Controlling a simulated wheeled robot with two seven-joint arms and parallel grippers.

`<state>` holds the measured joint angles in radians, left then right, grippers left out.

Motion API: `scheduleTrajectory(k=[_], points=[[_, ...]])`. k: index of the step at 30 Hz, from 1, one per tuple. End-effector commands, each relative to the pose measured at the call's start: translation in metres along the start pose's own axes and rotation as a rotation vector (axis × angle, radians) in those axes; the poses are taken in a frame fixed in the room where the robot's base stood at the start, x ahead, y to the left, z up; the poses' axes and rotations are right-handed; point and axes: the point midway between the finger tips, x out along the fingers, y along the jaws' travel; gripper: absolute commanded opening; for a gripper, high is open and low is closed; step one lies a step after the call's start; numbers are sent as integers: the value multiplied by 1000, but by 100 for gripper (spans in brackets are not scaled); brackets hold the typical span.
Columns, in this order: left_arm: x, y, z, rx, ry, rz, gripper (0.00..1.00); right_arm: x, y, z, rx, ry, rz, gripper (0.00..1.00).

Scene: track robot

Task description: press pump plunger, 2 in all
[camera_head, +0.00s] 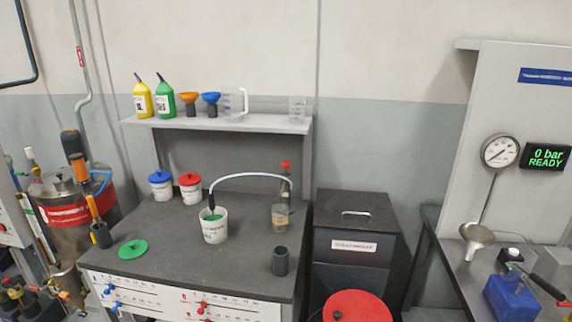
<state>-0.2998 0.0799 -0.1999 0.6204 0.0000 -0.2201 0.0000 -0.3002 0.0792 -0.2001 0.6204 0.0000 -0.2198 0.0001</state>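A hand pump with a red plunger knob (285,165) stands at the back right of the dark workbench (150,220). The knob sits up on a thin stem above a clear bottle (280,217) with brownish contents. A pale hose (245,176) arches left from the pump to an open white bucket (214,229) with something green inside. A green lid (133,249) lies flat on the bench to the left of the bucket. Neither of my grippers is in view.
A white tub with blue lid (161,186) and one with red lid (190,188) stand behind the bucket. A dark cup (280,261) is near the front right. A gauge (500,151) and display (545,157) reading "0 bar READY" are at right. The front middle is clear.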

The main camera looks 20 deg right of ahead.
Motion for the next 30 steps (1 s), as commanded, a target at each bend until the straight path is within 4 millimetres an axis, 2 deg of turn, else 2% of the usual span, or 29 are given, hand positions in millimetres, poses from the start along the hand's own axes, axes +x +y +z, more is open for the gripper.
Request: scheduleTrajectory(k=[1,6,30], points=[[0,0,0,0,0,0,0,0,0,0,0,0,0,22],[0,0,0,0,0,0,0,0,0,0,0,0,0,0],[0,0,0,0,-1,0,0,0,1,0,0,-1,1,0]])
